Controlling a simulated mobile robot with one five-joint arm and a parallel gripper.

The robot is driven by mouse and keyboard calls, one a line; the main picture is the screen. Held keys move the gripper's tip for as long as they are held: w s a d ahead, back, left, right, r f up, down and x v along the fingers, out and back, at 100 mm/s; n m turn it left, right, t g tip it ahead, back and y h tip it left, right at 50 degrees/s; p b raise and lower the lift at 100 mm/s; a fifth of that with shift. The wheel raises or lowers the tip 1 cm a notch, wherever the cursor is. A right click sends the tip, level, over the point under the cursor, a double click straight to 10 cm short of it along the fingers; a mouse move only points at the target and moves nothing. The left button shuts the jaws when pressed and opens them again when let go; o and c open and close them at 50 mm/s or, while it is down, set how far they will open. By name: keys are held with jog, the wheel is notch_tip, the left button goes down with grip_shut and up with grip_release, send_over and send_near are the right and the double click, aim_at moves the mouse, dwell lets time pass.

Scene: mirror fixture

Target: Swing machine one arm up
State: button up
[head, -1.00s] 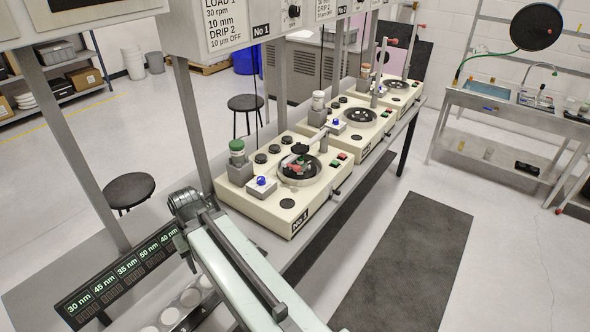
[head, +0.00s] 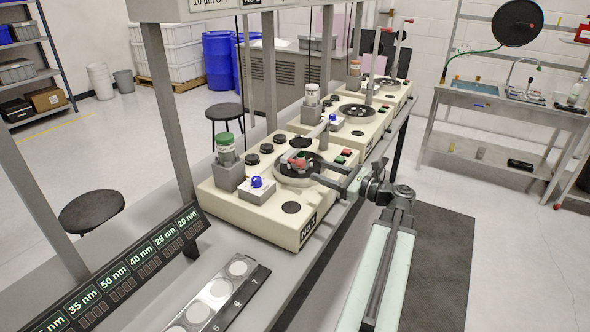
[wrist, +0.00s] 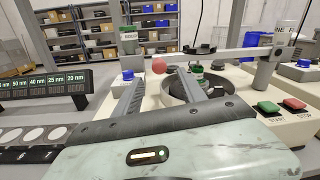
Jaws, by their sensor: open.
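Machine one (head: 262,222) is the nearest cream machine, with a "No 1" plate on its front. Its swing arm (head: 316,137) is down, lying roughly level over the dark round plate. In the wrist view the swing arm (wrist: 215,56) runs from a grey post on the right to a red ball (wrist: 158,66) at its left end. My gripper (head: 315,172) is open and reaches in from the right over the plate. In the wrist view its two fingers (wrist: 161,78) point towards the ball, one on each side below it. I cannot tell whether they touch it.
A green-topped bottle (head: 226,150) and a blue knob (head: 257,182) stand on machine one's left side. Green and red buttons (wrist: 282,105) are at the right. Similar machines (head: 352,112) stand behind. A numbered sample strip (head: 250,285) and a lit display (head: 115,275) are front left.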

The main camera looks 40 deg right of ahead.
aim_at(304, 165)
jog(key=w, duration=0.2)
jog(key=w+a, duration=0.1)
jog(key=w, duration=0.5)
jog(key=shift+a, duration=0.35)
jog(key=shift+s, duration=0.1)
grip_shut()
dwell(0.9)
